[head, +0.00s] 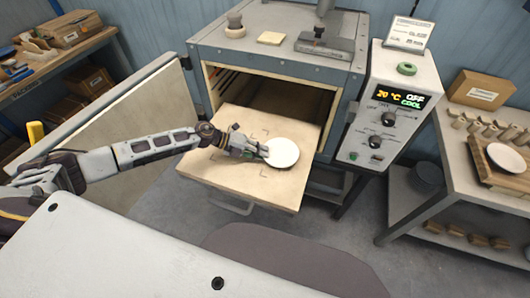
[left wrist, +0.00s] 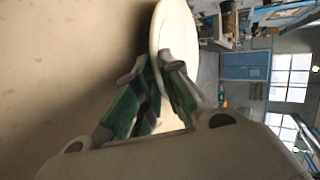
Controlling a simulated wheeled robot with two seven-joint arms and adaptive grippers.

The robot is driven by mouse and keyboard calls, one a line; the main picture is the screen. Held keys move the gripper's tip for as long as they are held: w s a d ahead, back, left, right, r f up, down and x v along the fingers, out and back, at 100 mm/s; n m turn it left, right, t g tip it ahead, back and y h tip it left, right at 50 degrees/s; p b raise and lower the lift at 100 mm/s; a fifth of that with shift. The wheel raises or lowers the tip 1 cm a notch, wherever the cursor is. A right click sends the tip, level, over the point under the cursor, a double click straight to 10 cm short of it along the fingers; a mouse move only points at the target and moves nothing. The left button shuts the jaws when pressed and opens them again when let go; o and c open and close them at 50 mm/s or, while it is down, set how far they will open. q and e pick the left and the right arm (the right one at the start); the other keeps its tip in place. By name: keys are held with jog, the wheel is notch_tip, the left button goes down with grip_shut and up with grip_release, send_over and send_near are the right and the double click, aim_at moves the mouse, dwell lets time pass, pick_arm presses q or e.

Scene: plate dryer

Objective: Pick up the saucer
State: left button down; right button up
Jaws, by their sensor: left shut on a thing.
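The saucer (head: 284,153) is a round white disc over the pulled-out shelf (head: 225,185) of the dryer. My left gripper (head: 262,151) reaches in from the left and is shut on the saucer's near-left rim. In the left wrist view the saucer (left wrist: 176,38) shows nearly edge-on, with its rim between the green-padded fingers of the left gripper (left wrist: 160,68). I cannot tell whether the saucer touches the shelf or is just above it. My right gripper is not in view.
The dryer (head: 280,50) stands open behind the shelf, its door (head: 125,130) swung out to the left. A control box (head: 395,105) stands to its right. A side table (head: 460,165) at the right holds another white dish (head: 506,158) on a wooden stand. Grey floor is free in front.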

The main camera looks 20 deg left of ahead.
pick_arm(q)
jog(key=shift+r, duration=0.2)
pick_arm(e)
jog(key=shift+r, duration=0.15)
